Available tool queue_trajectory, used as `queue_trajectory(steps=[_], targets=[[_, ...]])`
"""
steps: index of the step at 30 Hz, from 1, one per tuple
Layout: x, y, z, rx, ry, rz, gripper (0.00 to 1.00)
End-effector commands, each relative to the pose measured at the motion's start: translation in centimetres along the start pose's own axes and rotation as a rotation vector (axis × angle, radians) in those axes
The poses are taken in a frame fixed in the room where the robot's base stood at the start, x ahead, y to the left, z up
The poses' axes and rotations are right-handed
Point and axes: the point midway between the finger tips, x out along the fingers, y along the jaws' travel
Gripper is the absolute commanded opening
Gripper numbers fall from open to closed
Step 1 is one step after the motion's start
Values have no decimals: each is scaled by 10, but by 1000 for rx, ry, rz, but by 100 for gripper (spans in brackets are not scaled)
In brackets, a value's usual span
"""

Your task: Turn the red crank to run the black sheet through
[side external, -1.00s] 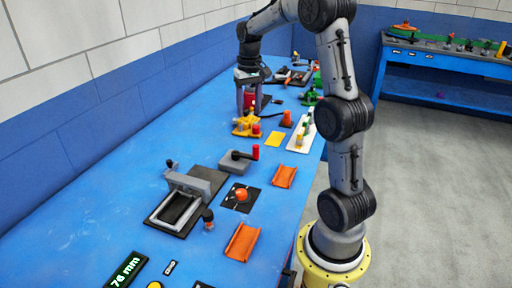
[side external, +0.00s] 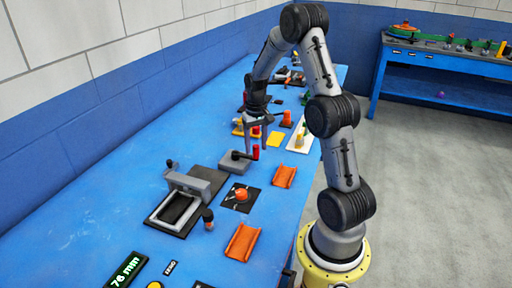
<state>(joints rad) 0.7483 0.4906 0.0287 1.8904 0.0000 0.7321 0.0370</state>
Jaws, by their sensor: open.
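A red upright handle (side external: 256,153) stands on a dark arm at the right of a low grey block (side external: 235,162). My gripper (side external: 258,147) is open, pointing down, its fingers close to the top of this handle. Whether they touch it or stand around it, I cannot tell. A grey roller frame (side external: 190,184) stands on a dark plate nearer the camera. A black sheet (side external: 179,210) lies in a pale frame at its front side. A small crank with a dark knob and orange-red part (side external: 208,218) is at the frame's right end.
An orange-red dome (side external: 241,194) on a black square lies right of the roller frame. Orange trays (side external: 284,176) (side external: 242,242) lie along the right table edge. The blue table's left side is clear.

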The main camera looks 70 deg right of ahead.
Motion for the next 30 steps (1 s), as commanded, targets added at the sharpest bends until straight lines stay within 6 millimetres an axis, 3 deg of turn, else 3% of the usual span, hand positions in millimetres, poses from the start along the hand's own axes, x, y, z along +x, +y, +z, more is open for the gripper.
queue_trajectory(steps=[4,13,23,30], targets=[[9,0,0,0,-1,0,59],[11,0,0,0,0,0,59],[10,0,0,0,0,0,0],[10,0,0,0,1,0,0]])
